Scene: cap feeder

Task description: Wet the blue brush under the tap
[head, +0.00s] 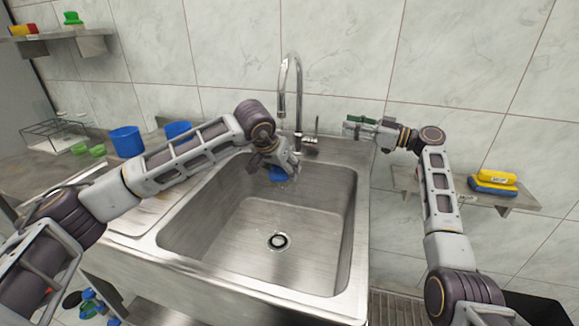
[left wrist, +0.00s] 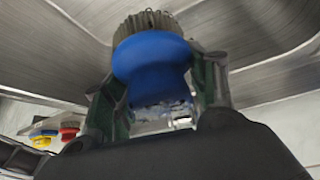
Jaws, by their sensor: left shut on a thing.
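In the head view my left gripper (head: 276,167) is at the back of the sink basin, below the spout of the chrome tap (head: 291,85). It is shut on the blue brush (head: 278,174). In the left wrist view the brush (left wrist: 150,56) sits between the green-padded fingers, its brown bristles pointing away from the gripper. I cannot make out a water stream; my wrist covers part of the space under the spout. My right gripper (head: 352,125) is empty and looks open, right of the tap near the wall.
The steel sink (head: 250,235) is empty around its drain. Blue cups (head: 126,141) and a wire rack (head: 52,136) stand on the left counter. Yellow and blue sponges (head: 495,182) lie on the right shelf (head: 470,195). A high shelf (head: 60,38) holds coloured items.

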